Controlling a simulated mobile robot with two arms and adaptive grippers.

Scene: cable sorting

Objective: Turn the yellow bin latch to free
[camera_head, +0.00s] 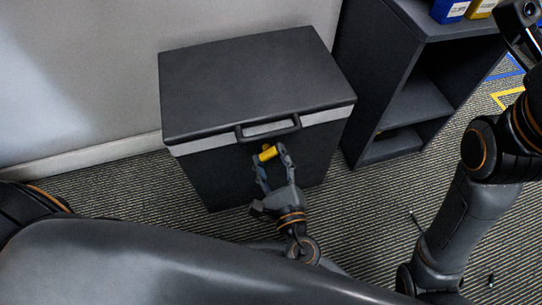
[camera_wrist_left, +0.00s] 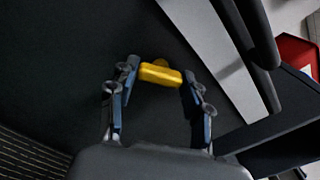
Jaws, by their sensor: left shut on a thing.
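The yellow latch (camera_head: 267,154) is on the front face of the dark bin (camera_head: 245,85), just under the lid handle (camera_head: 268,127). It shows as a short bar, slightly tilted, in the head view. My left gripper (camera_head: 269,155) is at the bin front, shut on the latch with one finger at each end. In the left wrist view the latch (camera_wrist_left: 160,74) lies across between the blue-grey fingertips (camera_wrist_left: 158,80), with a rounded yellow part behind it. The bin lid looks closed. My right arm is at the right, and its gripper fingers are not visible.
A dark open shelf (camera_head: 405,100) stands close to the right of the bin, with a blue box (camera_head: 449,10) and a yellow box (camera_head: 481,8) on top. A pale wall is behind the bin. Striped carpet (camera_head: 365,220) is clear in front of the shelf.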

